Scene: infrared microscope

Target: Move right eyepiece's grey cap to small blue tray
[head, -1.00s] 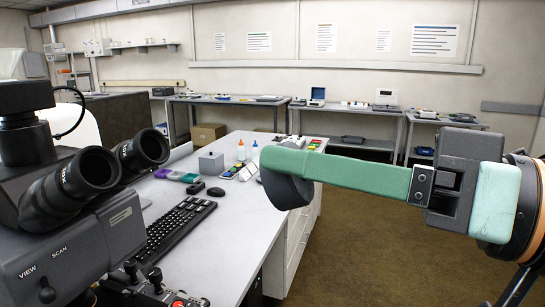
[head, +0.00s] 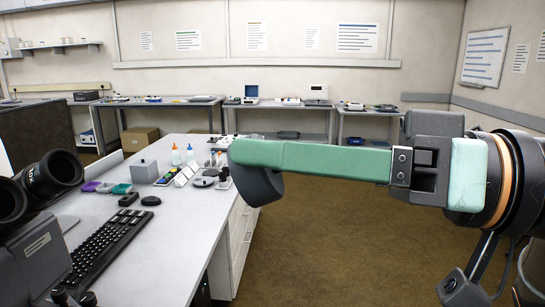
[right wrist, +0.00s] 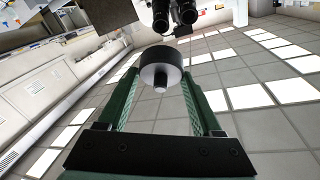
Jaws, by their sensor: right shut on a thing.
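My right gripper (head: 252,160) has long green fingers and is shut on the dark grey cap (head: 259,188). The cap hangs at the fingertips in the air, apart from the bench and beyond its right edge in the head view. The right wrist view shows the round cap (right wrist: 161,60) between both fingers, with a small light stub facing the camera. The microscope's two black eyepieces (head: 55,173) are at the left edge of the head view, well apart from the cap. I cannot make out the small blue tray for certain. My left gripper is not in view.
On the white bench (head: 180,225) are a keyboard (head: 100,245), a black mouse (head: 150,200), a grey box (head: 144,171), two bottles (head: 176,156) and small coloured parts (head: 105,187). Brown floor (head: 330,250) is open to the right. Side tables (head: 290,106) line the back wall.

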